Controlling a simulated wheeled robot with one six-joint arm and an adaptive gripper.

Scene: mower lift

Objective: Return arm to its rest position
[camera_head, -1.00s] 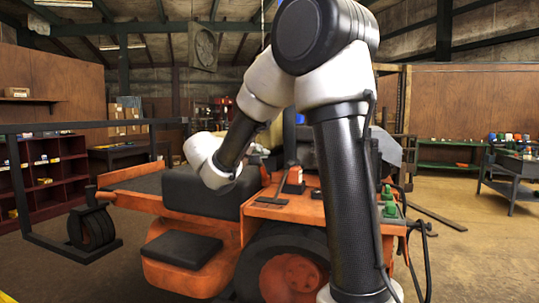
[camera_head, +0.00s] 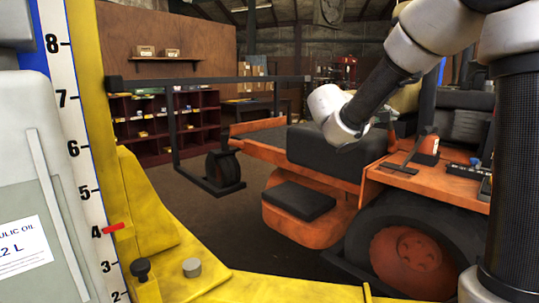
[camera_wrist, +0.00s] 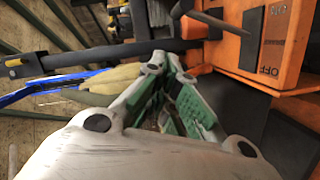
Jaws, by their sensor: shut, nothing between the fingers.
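My arm reaches out on the right of the head view, over the orange mower (camera_head: 310,235). Its white wrist hangs near the mower's black seat. In the head view my gripper is hidden behind the wrist. In the wrist view my gripper (camera_wrist: 172,95) has pale fingers with green pads, shut with nothing between them. An orange panel (camera_wrist: 265,45) marked "OFF" lies to the right of the fingers.
At left stand a yellow frame (camera_head: 150,205) and a numbered scale (camera_head: 75,150) with a red marker near 4. Beside it is a grey hydraulic oil container (camera_head: 30,190). A dark red shelf (camera_head: 165,125) stands behind. In the wrist view, a black bar (camera_wrist: 100,58) and a blue strip (camera_wrist: 50,88) lie left of the fingers.

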